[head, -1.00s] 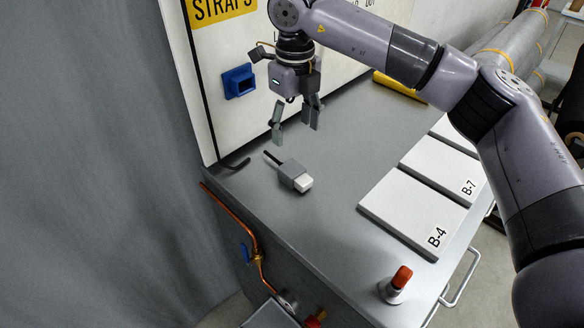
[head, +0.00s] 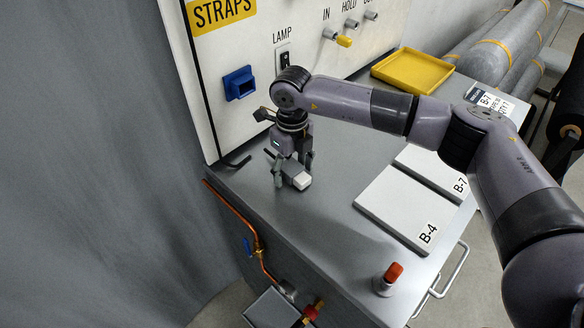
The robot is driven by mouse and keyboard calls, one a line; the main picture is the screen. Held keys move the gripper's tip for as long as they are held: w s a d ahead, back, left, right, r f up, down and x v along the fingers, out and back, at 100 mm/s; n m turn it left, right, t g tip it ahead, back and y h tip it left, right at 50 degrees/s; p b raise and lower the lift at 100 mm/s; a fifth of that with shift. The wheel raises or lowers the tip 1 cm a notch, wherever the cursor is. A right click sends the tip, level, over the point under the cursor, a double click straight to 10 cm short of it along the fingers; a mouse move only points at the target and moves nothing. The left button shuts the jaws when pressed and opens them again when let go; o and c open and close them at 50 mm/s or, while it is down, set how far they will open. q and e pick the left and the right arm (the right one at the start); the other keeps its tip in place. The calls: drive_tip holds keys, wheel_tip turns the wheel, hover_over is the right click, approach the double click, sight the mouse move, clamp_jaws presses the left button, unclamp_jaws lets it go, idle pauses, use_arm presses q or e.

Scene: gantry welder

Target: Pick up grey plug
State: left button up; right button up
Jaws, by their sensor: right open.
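The grey plug (head: 296,176) lies on the grey bench top near the panel, with a pale block end facing the front right and a dark cable stub (head: 270,153) behind it. My right gripper (head: 291,174) is low over the plug, pointing down. Its fingers are apart, one to the left of the plug and one behind its right side. Whether they touch the plug cannot be told. My left gripper is not in view.
A blue socket (head: 239,83) is on the upright white panel (head: 225,125). A yellow tray (head: 412,71) is at the back. White plates marked B-4 (head: 405,210) and B-7 (head: 438,168) lie to the right. A red-capped part (head: 388,279) stands near the front edge. Bench between is clear.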

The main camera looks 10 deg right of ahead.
drive_tip(key=c, duration=0.4)
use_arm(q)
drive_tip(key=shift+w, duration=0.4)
use_arm(e)
drive_tip(key=c, duration=1)
drive_tip(key=shift+r, duration=0.15)
